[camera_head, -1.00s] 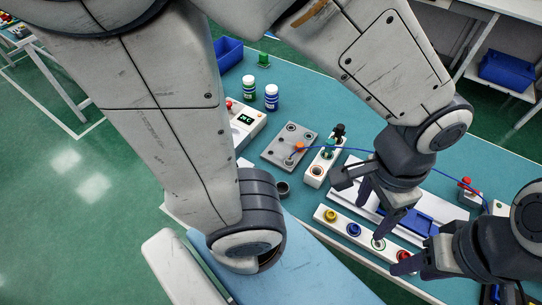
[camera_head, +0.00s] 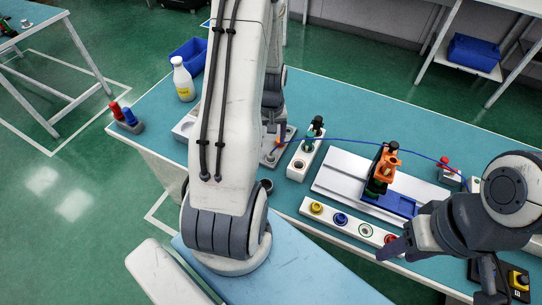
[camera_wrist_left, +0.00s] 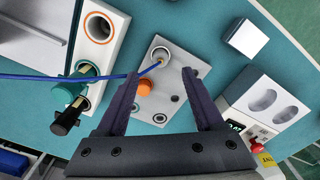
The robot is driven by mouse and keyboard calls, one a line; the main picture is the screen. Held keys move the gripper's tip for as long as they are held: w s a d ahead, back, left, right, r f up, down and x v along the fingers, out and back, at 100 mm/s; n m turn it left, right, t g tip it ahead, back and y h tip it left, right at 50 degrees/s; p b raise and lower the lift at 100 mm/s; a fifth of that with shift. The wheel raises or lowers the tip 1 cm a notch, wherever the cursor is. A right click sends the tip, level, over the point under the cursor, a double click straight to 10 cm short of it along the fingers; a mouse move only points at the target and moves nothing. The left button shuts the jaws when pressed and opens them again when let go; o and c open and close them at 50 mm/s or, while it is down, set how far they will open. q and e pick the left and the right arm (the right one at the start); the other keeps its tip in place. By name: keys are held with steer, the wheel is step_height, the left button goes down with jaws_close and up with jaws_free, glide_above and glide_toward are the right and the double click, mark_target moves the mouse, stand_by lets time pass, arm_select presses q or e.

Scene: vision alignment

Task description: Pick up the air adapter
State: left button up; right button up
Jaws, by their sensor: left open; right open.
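I cannot tell for sure which part is the air adapter. The grey plate (camera_wrist_left: 172,88) has a round socket with the end of a blue tube (camera_wrist_left: 105,77) at it, and an orange round piece (camera_wrist_left: 144,88). My left gripper (camera_wrist_left: 160,73) is open and empty above this plate, with the orange piece and socket showing between its fingers. In the head view, the plate (camera_head: 268,160) is partly hidden by my left arm. A green and black fitting (camera_head: 316,128) stands in a white block beside it. My right gripper (camera_head: 403,246) is open near the front edge.
An orange and black piece (camera_head: 384,167) stands by a blue block (camera_head: 393,203) on the white rail. A button strip (camera_head: 341,219) lies in front. A white bottle (camera_head: 183,80), a blue bin (camera_head: 188,53) and red and blue pieces (camera_head: 123,116) are at left.

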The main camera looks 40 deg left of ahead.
mark_target(271, 155)
arm_select(q)
steer(key=shift+f, duration=0.75)
steer(key=shift+f+p, duration=0.75)
steer(key=shift+f, duration=1.9)
steer(key=shift+c, duration=0.3)
jaws_close()
